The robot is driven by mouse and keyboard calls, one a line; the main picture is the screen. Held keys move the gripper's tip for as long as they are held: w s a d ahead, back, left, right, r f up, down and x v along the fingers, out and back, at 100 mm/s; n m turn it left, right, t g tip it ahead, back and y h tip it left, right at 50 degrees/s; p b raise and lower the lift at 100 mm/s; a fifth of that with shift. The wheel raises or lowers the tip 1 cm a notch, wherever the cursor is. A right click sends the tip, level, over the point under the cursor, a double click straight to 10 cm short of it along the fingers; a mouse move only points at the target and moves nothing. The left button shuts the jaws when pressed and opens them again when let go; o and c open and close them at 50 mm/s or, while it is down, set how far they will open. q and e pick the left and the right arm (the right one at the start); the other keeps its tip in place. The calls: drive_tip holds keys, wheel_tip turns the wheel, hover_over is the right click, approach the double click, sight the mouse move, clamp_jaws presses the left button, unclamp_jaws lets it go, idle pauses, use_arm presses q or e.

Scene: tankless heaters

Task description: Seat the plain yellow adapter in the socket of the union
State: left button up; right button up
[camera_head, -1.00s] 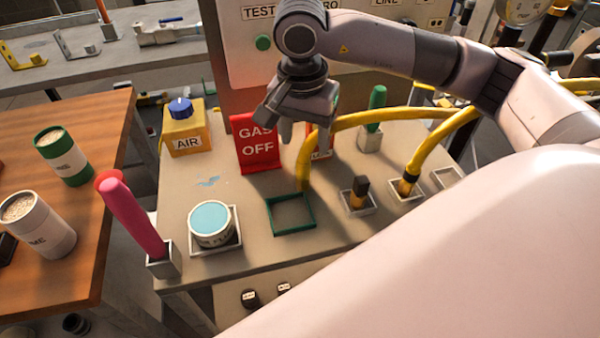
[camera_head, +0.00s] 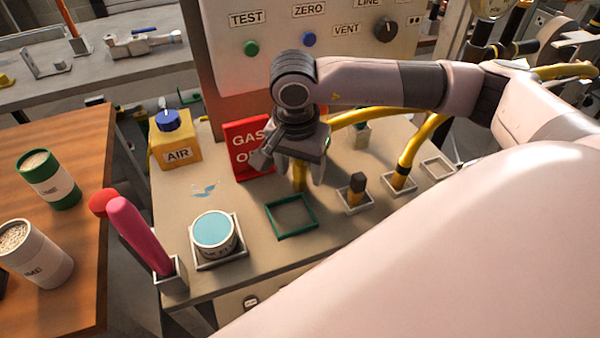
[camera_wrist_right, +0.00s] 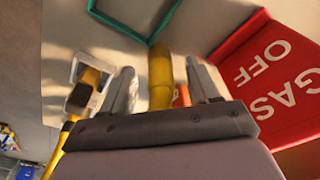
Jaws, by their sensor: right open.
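A plain yellow hose-like piece (camera_head: 299,176) rises from the bench behind the green square frame (camera_head: 291,216) and curves right; I take it for the plain yellow adapter. My right gripper (camera_head: 304,174) is open, with its fingers either side of this piece. In the right wrist view the yellow piece (camera_wrist_right: 160,82) shows between the two apart fingertips (camera_wrist_right: 163,85). A short brass piece with a black top (camera_head: 357,188) stands in a small tray to the right. I cannot tell which part is the union or see its socket. My left gripper is not in view.
A red GAS OFF sign (camera_head: 248,148) stands close behind the right gripper. A second yellow hose (camera_head: 413,150) stands in a tray to the right. A teal-topped tin (camera_head: 214,230), a pink handle (camera_head: 140,236) and a yellow AIR box (camera_head: 175,143) stand left.

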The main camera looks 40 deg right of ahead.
drive_tip(key=shift+w+d+f, duration=0.1)
drive_tip(key=shift+f, duration=1.15)
clamp_jaws()
wheel_tip(320, 180, up, 20)
